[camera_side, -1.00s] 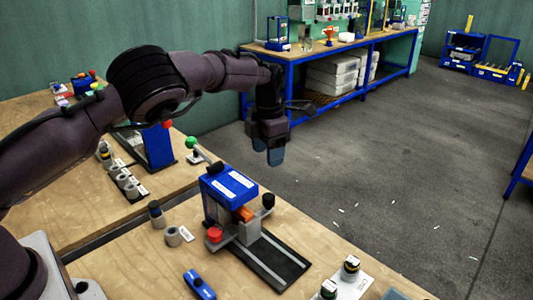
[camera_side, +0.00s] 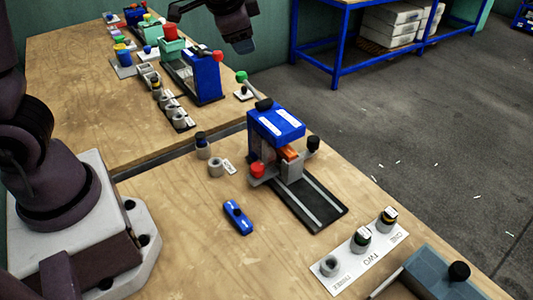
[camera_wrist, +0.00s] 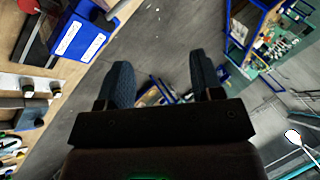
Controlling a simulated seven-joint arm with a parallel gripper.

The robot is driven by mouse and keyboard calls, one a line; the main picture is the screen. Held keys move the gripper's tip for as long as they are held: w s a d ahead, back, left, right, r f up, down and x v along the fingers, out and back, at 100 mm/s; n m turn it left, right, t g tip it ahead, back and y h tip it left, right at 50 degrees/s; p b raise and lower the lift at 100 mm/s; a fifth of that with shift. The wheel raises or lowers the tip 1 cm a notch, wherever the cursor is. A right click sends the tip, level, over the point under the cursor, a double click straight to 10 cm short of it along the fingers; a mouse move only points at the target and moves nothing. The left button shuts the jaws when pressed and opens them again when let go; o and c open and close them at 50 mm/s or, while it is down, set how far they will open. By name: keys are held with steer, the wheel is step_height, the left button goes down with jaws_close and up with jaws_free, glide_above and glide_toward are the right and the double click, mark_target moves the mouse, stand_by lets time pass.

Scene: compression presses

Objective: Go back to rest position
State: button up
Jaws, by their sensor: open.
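My gripper (camera_wrist: 158,85) is open and empty in the wrist view, its two dark fingers spread apart over the grey floor. In the side view its lower end (camera_side: 243,44) shows at the top edge, above the far side of the table, clear of everything. The blue press (camera_side: 276,122) stands on the near table, with a red knob (camera_side: 257,170), a green-tipped lever and a dark slide rail (camera_side: 310,204) in front. The top of a blue press (camera_wrist: 80,38) also shows at the upper left of the wrist view.
A white strip with cylinders (camera_side: 361,256) and a grey-blue box (camera_side: 432,284) are at the front right. A blue object (camera_side: 237,217) lies on the near table. More presses and parts line the far table (camera_side: 70,110). A blue bench (camera_side: 336,50) stands behind.

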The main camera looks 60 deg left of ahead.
steer(key=s+d+r+n+h, duration=0.2)
steer(key=s+d, duration=0.2)
steer(key=s, duration=0.6)
steer(key=s+d+r+n+h, duration=0.2)
steer(key=s+d+r+n, duration=0.1)
steer(key=s, duration=0.7)
steer(key=shift+d, duration=0.6)
